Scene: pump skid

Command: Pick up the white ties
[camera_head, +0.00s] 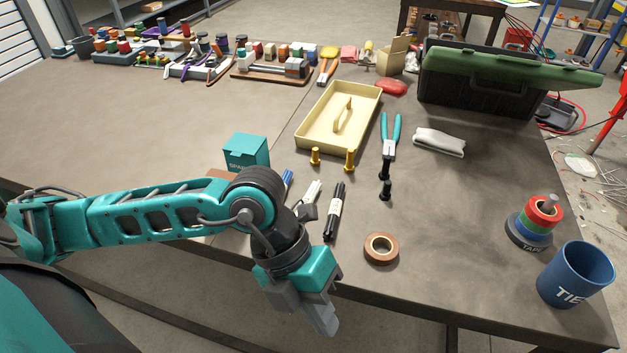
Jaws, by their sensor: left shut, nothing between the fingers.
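A thin white bundle (310,196), which looks like the white ties, lies on the table just beyond my left wrist. My arm hides part of it. My left gripper (322,318) points down past the table's front edge, nearer to me than the bundle. Its fingers are together with nothing between them. A blue cup (570,282) with "TIE" lettering visible stands at the front right corner. My right gripper is not in view.
A teal box (246,151), yellow tray (311,144), teal-handled pliers (390,140) and folded white cloth (440,142) lie beyond.

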